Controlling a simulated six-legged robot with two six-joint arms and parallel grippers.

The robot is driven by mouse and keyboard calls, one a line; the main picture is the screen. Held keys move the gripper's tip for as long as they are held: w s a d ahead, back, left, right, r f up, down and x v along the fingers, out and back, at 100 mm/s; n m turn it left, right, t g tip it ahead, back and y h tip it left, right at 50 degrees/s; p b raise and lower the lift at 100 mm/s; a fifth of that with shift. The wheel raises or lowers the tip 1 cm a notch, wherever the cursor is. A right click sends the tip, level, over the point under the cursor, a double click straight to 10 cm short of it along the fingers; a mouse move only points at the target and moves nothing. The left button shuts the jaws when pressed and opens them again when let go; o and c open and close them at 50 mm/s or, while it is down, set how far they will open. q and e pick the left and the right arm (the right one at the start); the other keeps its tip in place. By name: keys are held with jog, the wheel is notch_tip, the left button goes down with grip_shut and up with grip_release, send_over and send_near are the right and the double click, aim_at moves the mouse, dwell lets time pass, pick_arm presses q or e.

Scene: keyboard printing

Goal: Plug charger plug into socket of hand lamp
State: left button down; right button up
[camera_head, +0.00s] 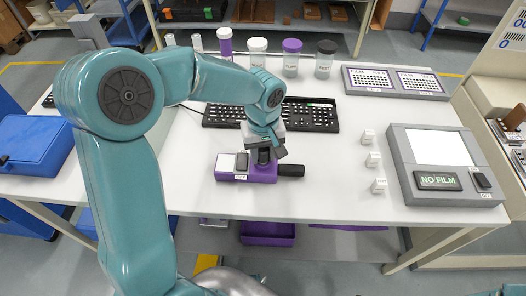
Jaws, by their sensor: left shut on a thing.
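A purple device with a white panel (226,163) lies near the table's front edge. A black cylinder (291,170) sticks out of its right side; it looks like the hand lamp, but I cannot be sure. My left gripper (264,150) points down over the device's right part. It is shut on a small dark piece (264,157) that touches or sits just above the device. I cannot tell whether this piece is the charger plug, and the fingers hide any socket. My right gripper is out of view.
A black keyboard frame (325,114) lies behind the gripper. Lidded jars (291,62) stand at the back, with a purple-and-grey panel (395,82) to their right. Small white keycaps (374,160) and a grey "NO FILM" machine (440,200) are at right. The table's front middle is clear.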

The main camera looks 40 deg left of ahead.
pick_arm(q)
jog(key=shift+f, duration=0.15)
jog(key=c, duration=0.7)
grip_release()
jog(key=shift+o, duration=0.2)
notch_tip(320, 180, up, 6)
jog(key=p, duration=0.4)
notch_tip(320, 180, up, 16)
jog(key=p, duration=0.1)
